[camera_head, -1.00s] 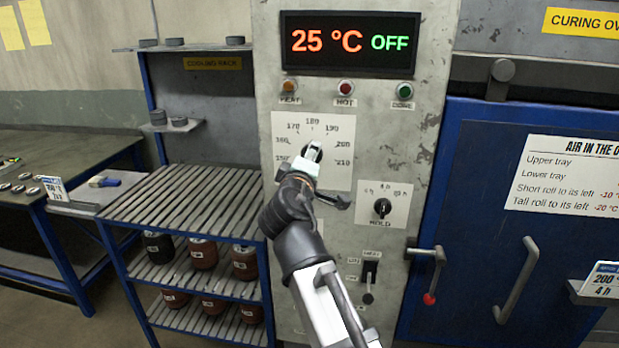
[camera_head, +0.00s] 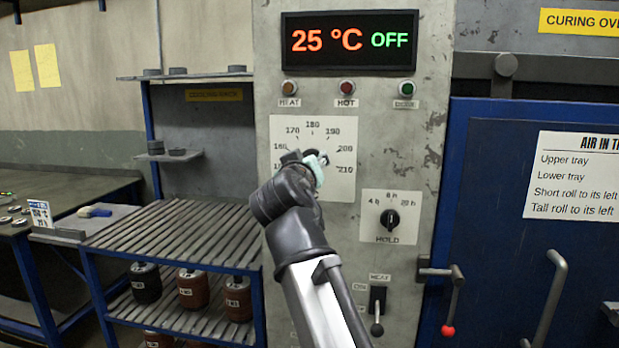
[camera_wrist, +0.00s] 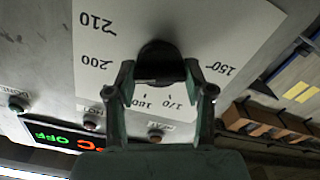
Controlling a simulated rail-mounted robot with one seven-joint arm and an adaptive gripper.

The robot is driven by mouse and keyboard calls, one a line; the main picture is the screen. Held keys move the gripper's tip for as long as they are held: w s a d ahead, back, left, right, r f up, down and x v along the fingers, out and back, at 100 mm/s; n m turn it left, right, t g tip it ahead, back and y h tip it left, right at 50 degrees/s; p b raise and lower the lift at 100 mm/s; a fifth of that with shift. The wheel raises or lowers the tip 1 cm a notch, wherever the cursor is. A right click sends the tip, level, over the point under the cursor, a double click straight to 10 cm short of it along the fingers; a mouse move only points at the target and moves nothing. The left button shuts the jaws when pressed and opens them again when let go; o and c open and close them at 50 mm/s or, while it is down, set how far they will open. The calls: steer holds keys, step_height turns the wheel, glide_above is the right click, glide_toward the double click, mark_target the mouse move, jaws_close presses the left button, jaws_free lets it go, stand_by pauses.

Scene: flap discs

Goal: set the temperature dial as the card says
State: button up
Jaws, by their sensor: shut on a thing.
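The temperature dial's plate (camera_head: 340,180) is a white panel marked from about 150 to 210. Its black knob (camera_wrist: 160,60) shows in the wrist view, between the fingers of my gripper (camera_wrist: 160,84), which is shut on it. In the head view my gripper (camera_head: 318,163) and wrist cover the knob, so its pointer setting cannot be read. The display (camera_head: 350,41) reads 25 °C in red and OFF in green. A small card (camera_head: 39,213) stands on the left table; its print is too small to read surely.
Below right are the HOLD dial (camera_head: 389,218) and a lever switch (camera_head: 377,310). A blue oven door (camera_head: 500,250) with a red-tipped latch handle (camera_head: 451,310) and a paper notice (camera_head: 585,175) is at right. A slatted rack (camera_head: 175,233) holding rolls stands at left.

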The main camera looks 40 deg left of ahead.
steer(key=shift+m, duration=0.3)
steer(key=o, duration=1.2)
steer(key=shift+c, duration=0.2)
steer(key=v, duration=1.2)
